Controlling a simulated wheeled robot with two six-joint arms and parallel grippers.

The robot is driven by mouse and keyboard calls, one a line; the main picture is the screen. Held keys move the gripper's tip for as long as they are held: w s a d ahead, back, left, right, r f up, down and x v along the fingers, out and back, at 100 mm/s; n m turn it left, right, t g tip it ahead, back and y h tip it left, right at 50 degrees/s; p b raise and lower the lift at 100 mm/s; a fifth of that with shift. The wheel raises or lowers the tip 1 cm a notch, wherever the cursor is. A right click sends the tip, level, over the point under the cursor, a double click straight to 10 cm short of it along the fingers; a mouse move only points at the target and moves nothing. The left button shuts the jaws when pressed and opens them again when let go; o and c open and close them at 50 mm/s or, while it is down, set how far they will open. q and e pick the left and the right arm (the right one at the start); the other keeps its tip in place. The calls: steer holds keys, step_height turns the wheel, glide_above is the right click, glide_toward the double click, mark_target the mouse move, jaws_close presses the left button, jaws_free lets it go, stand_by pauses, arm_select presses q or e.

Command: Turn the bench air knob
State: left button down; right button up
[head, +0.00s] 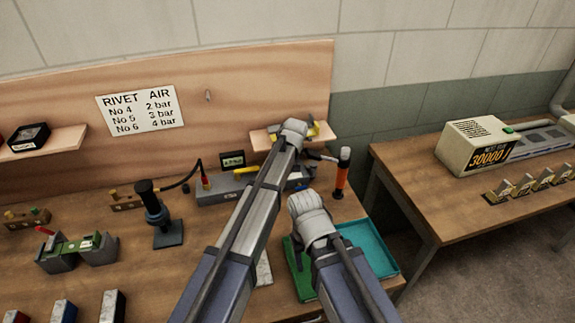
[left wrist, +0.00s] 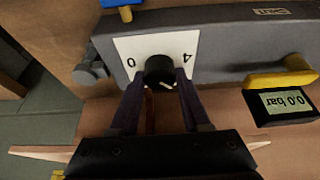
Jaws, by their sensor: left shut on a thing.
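The black air knob (left wrist: 160,70) sits on a white dial plate (left wrist: 125,48) marked 0 and 4, which appears upside down in the left wrist view. My left gripper (left wrist: 161,82) is shut on the knob, one finger on each side. A pale mark shows at the knob's lower edge. A small gauge (left wrist: 287,103) reads 0.0 bar; it also shows in the head view (head: 232,160). The knob sits on the grey air unit (left wrist: 215,45), partly hidden behind my left arm in the head view (head: 215,190). My right wrist (head: 312,215) is over the bench; its fingers are hidden.
A yellow lever (left wrist: 280,80) is on the air unit beside the gauge. A green mat (head: 297,268) and teal tray (head: 368,248) lie under my right arm. An orange-and-black tool (head: 342,172) stands near the bench's right edge. A dark stand (head: 160,215) is at left.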

stand_by(0.3)
arm_select(q)
steer(key=n+y, duration=0.1)
steer(key=n, duration=0.1)
steer(key=shift+d+n, duration=0.1)
steer(key=shift+n, duration=0.3)
steer(key=shift+n+g+y, duration=0.4)
steer(key=shift+n+g, duration=0.1)
steer(key=shift+n, duration=0.9)
steer(key=shift+c, duration=1.8)
jaws_free()
